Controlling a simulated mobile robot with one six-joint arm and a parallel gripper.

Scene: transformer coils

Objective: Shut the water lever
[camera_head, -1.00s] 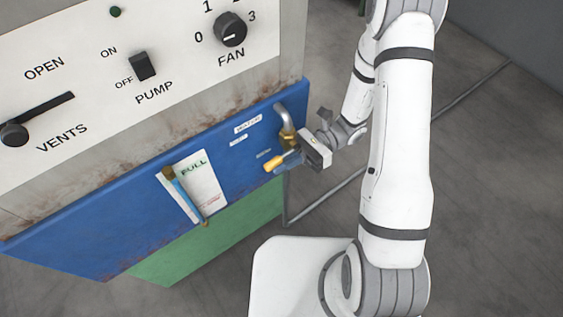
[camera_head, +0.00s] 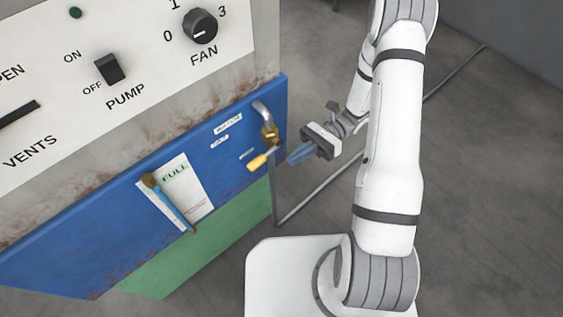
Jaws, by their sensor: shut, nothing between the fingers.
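The water lever (camera_head: 259,161) is a short yellow handle under a brass valve (camera_head: 269,135) with a grey bent pipe, at the right end of the blue panel. It points to the lower left. My gripper (camera_head: 291,160) is just right of the lever, with its blue fingers pointing left toward it. The fingers are shut and empty, and a small gap shows between their tips and the lever. The whole lever is in sight.
The cabinet's upper panel carries a fan knob (camera_head: 201,26), a pump switch (camera_head: 109,68) and a vents lever (camera_head: 18,113).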

